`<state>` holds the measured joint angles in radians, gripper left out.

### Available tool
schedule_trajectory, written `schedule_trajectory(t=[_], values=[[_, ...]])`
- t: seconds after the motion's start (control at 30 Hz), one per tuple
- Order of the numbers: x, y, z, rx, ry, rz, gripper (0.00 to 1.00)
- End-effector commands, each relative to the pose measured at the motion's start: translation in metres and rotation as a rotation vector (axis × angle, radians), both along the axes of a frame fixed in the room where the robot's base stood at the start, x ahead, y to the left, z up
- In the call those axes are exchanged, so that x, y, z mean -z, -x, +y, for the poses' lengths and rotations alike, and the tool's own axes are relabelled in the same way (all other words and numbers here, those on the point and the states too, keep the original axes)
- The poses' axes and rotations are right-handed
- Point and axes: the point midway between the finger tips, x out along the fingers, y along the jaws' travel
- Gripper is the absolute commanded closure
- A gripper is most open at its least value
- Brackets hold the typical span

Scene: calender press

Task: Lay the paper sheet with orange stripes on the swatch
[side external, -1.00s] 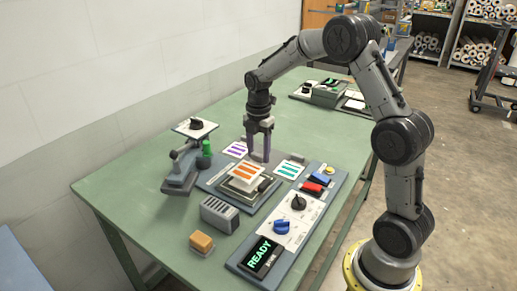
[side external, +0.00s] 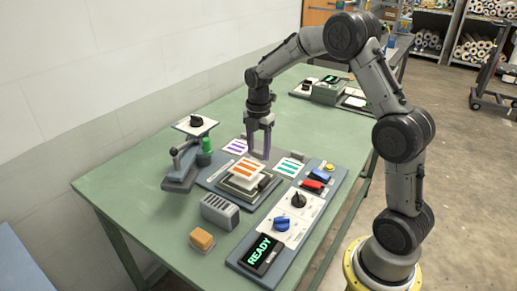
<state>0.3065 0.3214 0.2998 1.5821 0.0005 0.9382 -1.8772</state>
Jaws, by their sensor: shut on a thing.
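The paper sheet with orange stripes (side external: 247,169) is at the middle of the press base, at the jaws of my gripper (side external: 259,157). My gripper points down and is shut on the far edge of this sheet. The sheet appears to hover just above a pale layer (side external: 243,185) on the raised dark bed; I cannot tell for sure whether that layer is the swatch. A sheet with purple stripes (side external: 236,147) lies to the left, and a sheet with teal stripes (side external: 290,167) to the right.
A hand press lever unit (side external: 183,165) with a green knob stands left. A grey slotted block (side external: 220,212) and an orange block (side external: 202,239) are in front. A control panel (side external: 290,226) with knobs and a READY display lies right. The green table is clear at far left.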

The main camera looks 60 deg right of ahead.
Motion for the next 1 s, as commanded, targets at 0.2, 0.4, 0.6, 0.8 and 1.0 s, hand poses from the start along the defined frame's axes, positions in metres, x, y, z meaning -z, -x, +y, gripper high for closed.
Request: schedule_trajectory(t=[0.2,0.4,0.6,0.8,1.0], values=[[0.004,0.000,0.000,0.000,0.000,0.001,0.96],[0.010,0.000,0.000,0.000,0.000,0.001,0.96],[0.016,0.000,0.000,0.000,0.000,0.001,0.96],[0.018,0.000,0.000,0.000,0.000,0.001,0.96],[0.017,0.000,0.000,0.000,0.000,0.000,0.96]])
